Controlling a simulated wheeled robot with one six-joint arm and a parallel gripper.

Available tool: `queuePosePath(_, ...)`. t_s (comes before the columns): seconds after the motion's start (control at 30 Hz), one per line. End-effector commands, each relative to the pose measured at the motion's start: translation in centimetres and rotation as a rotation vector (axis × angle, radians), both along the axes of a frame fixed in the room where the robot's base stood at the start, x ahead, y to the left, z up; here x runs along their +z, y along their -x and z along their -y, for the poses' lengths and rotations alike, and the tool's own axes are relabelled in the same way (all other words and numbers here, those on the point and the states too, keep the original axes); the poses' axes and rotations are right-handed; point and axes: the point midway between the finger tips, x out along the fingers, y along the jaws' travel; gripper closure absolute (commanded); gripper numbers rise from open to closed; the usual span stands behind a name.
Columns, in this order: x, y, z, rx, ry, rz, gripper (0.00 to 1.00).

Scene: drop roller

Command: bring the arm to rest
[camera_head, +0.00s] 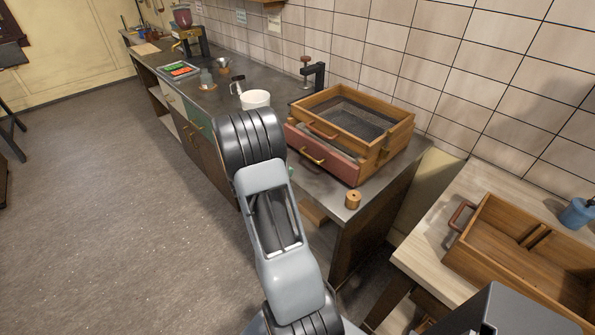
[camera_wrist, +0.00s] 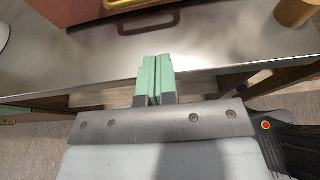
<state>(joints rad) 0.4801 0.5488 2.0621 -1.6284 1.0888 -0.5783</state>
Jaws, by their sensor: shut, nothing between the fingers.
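My gripper (camera_wrist: 156,80) shows in the wrist view with its two green fingers pressed together and nothing between them. It is in front of the edge of the grey metal counter (camera_wrist: 215,45), below the red drawer front with its brass handle (camera_wrist: 148,27). In the head view my grey arm stretches up the middle of the picture and hides most of the gripper. A wooden roller (camera_head: 353,200) stands near the counter's front corner, and part of it shows at the top right of the wrist view (camera_wrist: 294,12).
A wooden box (camera_head: 385,140) with a mesh screen and a red drawer (camera_head: 322,157) stands on the counter. A white pot (camera_head: 256,99) and a black clamp (camera_head: 315,74) are near it. A wooden tray (camera_head: 480,262) lies on the right table.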

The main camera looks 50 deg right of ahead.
Motion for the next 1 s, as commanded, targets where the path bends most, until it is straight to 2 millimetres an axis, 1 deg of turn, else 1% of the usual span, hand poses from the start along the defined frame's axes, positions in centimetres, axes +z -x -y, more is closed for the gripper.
queuePosePath(0.03, 0.2, -0.2, -0.8, 0.002, 0.0, 0.002, 1.0)
queuePosePath(0.1, 0.6, -0.3, -1.6, 0.001, 0.0, 0.003, 1.0)
queuePosePath(0.23, 1.1, -0.5, -2.8, 0.0, -0.001, 0.0, 1.0)
queuePosePath(0.4, 1.4, -0.6, -3.4, 0.0, -0.001, 0.0, 1.0)
queuePosePath(0.63, 1.4, -0.6, -3.5, -0.01, 0.001, 0.026, 1.0)
queuePosePath(0.67, 1.2, -0.5, -3.6, -0.026, -0.007, 0.05, 1.0)
queuePosePath(0.73, 0.1, 0.5, -4.3, -0.106, -0.047, 0.113, 1.0)
queuePosePath(0.8, -1.2, 2.2, -5.5, -0.221, -0.103, 0.184, 1.0)
queuePosePath(0.87, -1.4, 3.5, -7.0, -0.342, -0.151, 0.28, 1.0)
queuePosePath(0.9, -1.3, 4.3, -8.4, -0.427, -0.186, 0.357, 1.0)
queuePosePath(0.97, -0.6, 5.1, -11.0, -0.558, -0.244, 0.488, 1.0)
queuePosePath(1.0, -0.1, 5.5, -12.9, -0.646, -0.286, 0.579, 1.0)
